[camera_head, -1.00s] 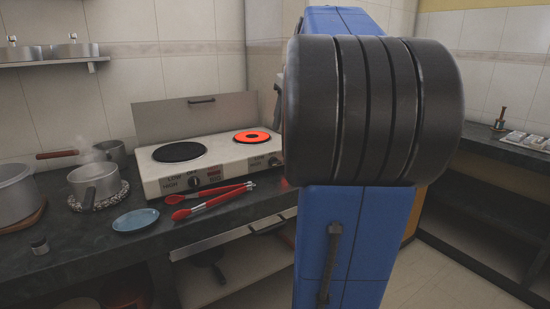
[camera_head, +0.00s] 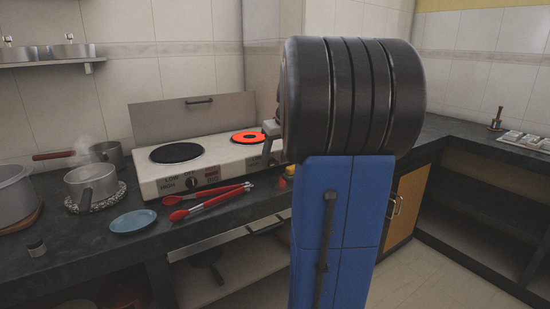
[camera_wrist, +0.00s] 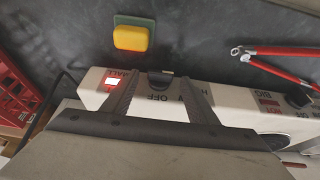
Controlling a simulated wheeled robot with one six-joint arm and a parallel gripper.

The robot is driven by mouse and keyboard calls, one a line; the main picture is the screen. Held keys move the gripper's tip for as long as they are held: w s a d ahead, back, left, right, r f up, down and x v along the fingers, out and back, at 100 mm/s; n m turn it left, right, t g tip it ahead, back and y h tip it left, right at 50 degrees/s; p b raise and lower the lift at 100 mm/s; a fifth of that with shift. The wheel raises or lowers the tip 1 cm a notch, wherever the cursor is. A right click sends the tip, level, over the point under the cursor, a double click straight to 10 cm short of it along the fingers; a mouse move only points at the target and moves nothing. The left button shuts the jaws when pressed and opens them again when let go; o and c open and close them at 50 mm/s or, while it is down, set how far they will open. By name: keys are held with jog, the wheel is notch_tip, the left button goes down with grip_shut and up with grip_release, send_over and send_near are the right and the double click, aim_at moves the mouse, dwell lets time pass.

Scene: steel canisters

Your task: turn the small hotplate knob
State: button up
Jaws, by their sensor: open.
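The hotplate (camera_head: 232,160) stands on the dark counter with a large black plate (camera_head: 178,152) and a small glowing red plate (camera_head: 248,137). In the wrist view the small plate's dark knob (camera_wrist: 160,79) shows on the front panel, between "OFF" lettering and the sponge. A lit red indicator and a "SMALL" label lie to its left. My gripper (camera_wrist: 157,92) is open, with one finger on each side of this knob; I cannot tell whether they touch it. In the head view my gripper (camera_head: 271,132) is at the hotplate's right end, and my arm hides part of it.
The big plate's knob (camera_head: 193,183) is further left in the head view. Red-handled tongs (camera_head: 208,203) and a blue plate (camera_head: 133,221) lie in front. A yellow and green sponge (camera_wrist: 131,37) lies near the panel. A steaming pot (camera_head: 92,184) stands at left.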

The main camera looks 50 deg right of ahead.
jog(key=shift+f, duration=0.25)
jog(key=c, duration=1.1)
jog(key=shift+o, duration=0.2)
jog(key=shift+d, duration=0.2)
jog(key=y, duration=0.1)
jog(key=d+m+t+y, duration=0.1)
jog(key=y, duration=0.1)
jog(key=shift+s+f+y, duration=0.1)
jog(key=shift+y, duration=0.2)
jog(key=y, duration=0.1)
jog(key=t+y, duration=0.1)
jog(key=d+m+y, duration=0.1)
jog(key=y, duration=0.1)
jog(key=shift+s+f+t, duration=0.1)
jog(key=shift+f+t, duration=0.2)
jog(key=shift+y, duration=0.3)
